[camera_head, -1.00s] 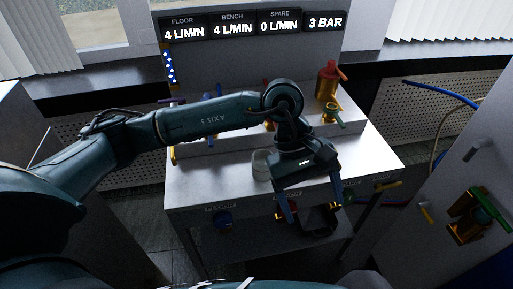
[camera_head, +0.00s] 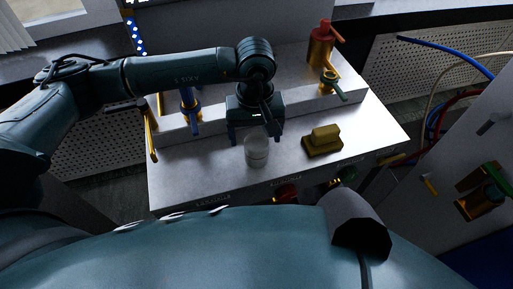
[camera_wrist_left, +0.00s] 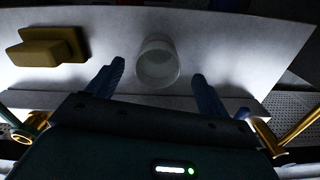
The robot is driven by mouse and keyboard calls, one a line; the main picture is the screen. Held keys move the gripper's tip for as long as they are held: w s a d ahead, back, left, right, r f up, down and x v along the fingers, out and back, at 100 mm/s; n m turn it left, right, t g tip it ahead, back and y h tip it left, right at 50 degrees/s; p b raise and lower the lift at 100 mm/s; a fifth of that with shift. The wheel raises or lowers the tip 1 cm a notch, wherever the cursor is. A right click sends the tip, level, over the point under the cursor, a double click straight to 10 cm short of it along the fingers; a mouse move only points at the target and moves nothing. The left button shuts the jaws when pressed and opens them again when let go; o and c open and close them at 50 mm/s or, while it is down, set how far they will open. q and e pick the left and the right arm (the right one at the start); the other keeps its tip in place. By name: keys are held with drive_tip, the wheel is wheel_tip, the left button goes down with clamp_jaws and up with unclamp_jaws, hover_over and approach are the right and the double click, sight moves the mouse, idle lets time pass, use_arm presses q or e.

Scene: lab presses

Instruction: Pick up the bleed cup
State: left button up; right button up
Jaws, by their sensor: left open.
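The bleed cup (camera_head: 257,153), a small pale translucent cup, stands upright on the white bench top near its front edge. My left gripper (camera_head: 255,138) is just behind it, fingers spread and pointing down toward the front. In the left wrist view the cup (camera_wrist_left: 157,66) shows beyond and between the two open fingertips (camera_wrist_left: 158,72), with a gap on each side. The fingers are empty. I cannot tell how high they are above the bench. My right gripper is not in view.
A yellow-brown block with a raised grip (camera_head: 322,141) sits right of the cup. A raised step behind carries a blue valve (camera_head: 190,108), a brass valve with green handle (camera_head: 330,82) and a red-topped fitting (camera_head: 321,45). Bare bench (camera_head: 195,175) lies left of the cup.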

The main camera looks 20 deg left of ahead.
use_arm(q)
drive_tip(key=shift+w+d+f+p, duration=0.1)
drive_tip(key=shift+f+p, duration=0.05)
drive_tip(key=shift+f, duration=1.4)
drive_tip(key=shift+w+f+p, duration=0.1)
drive_tip(key=shift+f+p, duration=0.05)
drive_tip(key=shift+f, duration=1.4)
drive_tip(key=shift+c, duration=0.2)
drive_tip(key=c, duration=1)
